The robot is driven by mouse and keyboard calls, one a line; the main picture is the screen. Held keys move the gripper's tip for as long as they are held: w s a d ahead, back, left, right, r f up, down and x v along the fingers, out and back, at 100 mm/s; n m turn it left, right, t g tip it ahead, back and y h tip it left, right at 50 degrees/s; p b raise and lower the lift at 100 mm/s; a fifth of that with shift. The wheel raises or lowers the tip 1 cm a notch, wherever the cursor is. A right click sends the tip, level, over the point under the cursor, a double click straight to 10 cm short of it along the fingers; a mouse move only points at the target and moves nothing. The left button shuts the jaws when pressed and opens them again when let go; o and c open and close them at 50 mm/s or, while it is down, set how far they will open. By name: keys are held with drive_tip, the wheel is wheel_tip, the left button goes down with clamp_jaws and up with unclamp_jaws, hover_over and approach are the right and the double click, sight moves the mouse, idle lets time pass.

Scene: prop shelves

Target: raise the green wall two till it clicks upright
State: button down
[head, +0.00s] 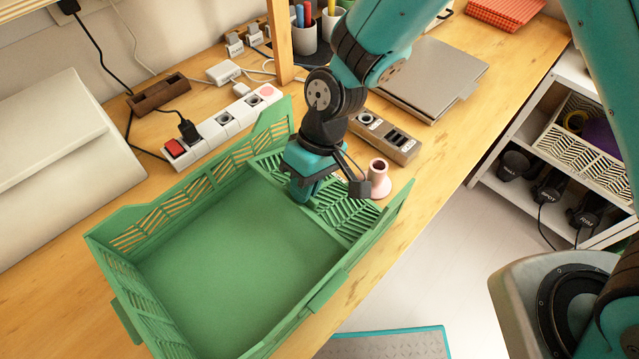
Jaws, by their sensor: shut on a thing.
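A green folding crate (330,283) stands on the wooden bench. Its right end wall (345,216), a panel with a chevron lattice, leans inward and is not upright; I take this as wall two. The back-left long wall (185,208) and the left end wall (140,300) stand up. The front-right long wall also looks raised. My gripper (302,192) reaches down inside the crate at the leaning wall's inner edge and is shut on that wall. The fingertips and the grasped edge are mostly hidden by the gripper body.
A pink vase-like object (378,180) stands close behind the leaning wall. A power strip (222,127) lies behind the crate, and a socket block (385,136) stands near my wrist. A grey laptop-like slab (432,78) lies farther back. The crate floor (235,260) is bare.

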sight(323, 186)
drive_tip(key=w+d+r+g+y+p, duration=0.1)
drive_tip(key=g+y, duration=0.1)
drive_tip(key=w+d+r+g+y, duration=0.1)
drive_tip(key=w+d+r+y, duration=0.1)
drive_tip(key=shift+w+d+r+g+p, duration=0.1)
drive_tip(key=shift+d+r+g+p, duration=0.15)
drive_tip(key=shift+g+p, duration=0.15)
drive_tip(key=shift+w+d+r+g+y, duration=0.3)
drive_tip(key=shift+w+d+r+y, duration=0.1)
drive_tip(key=shift+w+d, duration=0.65)
idle(0.3)
